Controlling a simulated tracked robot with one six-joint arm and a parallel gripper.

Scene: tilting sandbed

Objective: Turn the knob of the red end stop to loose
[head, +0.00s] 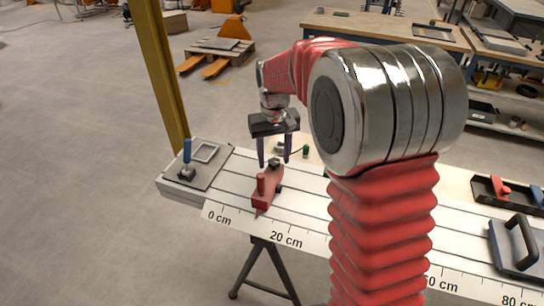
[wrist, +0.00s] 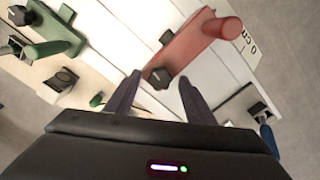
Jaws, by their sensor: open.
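My gripper (head: 274,160) points down over the rear of the stop, open and empty. In the wrist view the knob appears between the fingertips of my gripper (wrist: 159,77). I cannot tell the exact height gap or the knob's setting.
A green end stop (wrist: 52,42) stands to one side in the wrist view. A grey plate with a blue-handled tool (head: 187,158) lies at the bed's left end. A dark tool with a handle (head: 518,243) lies at the right. A yellow post (head: 160,70) rises behind the left end.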

